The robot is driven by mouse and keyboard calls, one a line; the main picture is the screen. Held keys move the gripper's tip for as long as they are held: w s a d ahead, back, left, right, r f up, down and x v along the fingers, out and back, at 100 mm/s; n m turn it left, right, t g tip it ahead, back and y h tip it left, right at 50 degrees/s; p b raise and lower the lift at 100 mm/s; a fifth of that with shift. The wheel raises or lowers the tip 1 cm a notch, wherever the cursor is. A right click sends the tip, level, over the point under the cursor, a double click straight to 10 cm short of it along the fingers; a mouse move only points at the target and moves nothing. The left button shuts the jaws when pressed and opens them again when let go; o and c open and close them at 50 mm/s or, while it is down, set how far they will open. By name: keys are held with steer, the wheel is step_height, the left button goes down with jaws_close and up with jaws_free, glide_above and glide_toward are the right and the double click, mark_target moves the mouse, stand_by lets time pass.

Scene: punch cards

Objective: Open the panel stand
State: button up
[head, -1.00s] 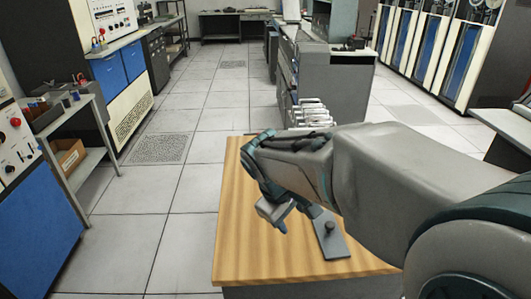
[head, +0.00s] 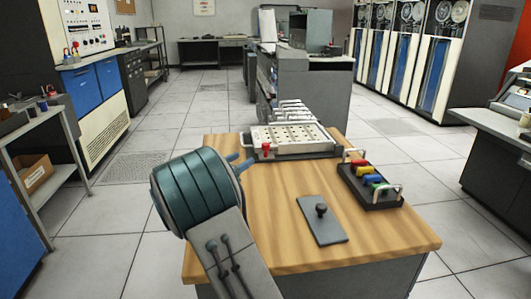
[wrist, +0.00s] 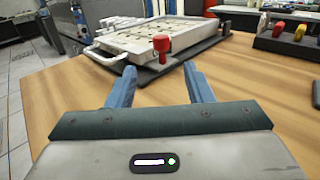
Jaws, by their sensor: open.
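The panel stand (head: 318,152) is a dark base at the far side of the wooden table, bearing a pale panel (head: 292,138) with white handles and rows of dark marks. A red knob (head: 265,149) stands upright at its front left corner. In the wrist view the red knob (wrist: 163,47) rises beyond my fingers, in front of the panel (wrist: 150,42). My gripper (wrist: 160,88) is open and empty, low over the table and pointing toward the knob without touching it. In the head view my wrist hides most of the gripper; only blue fingertips (head: 240,162) show.
A black rack (head: 372,200) with red, yellow, blue and green pieces and a white handle stands on the table's right. A grey plate with a dark knob (head: 322,220) lies nearer the front. Bare wood (head: 280,205) lies between. A shelf bench (head: 40,150) stands left.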

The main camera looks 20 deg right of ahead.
mark_target(263, 146)
steer(key=b+x, duration=0.1)
steer(key=x, duration=1.2)
steer(key=shift+d+b, duration=0.2)
steer(key=shift+b, duration=0.1)
jaws_close()
steer(key=shift+a+r, duration=0.1)
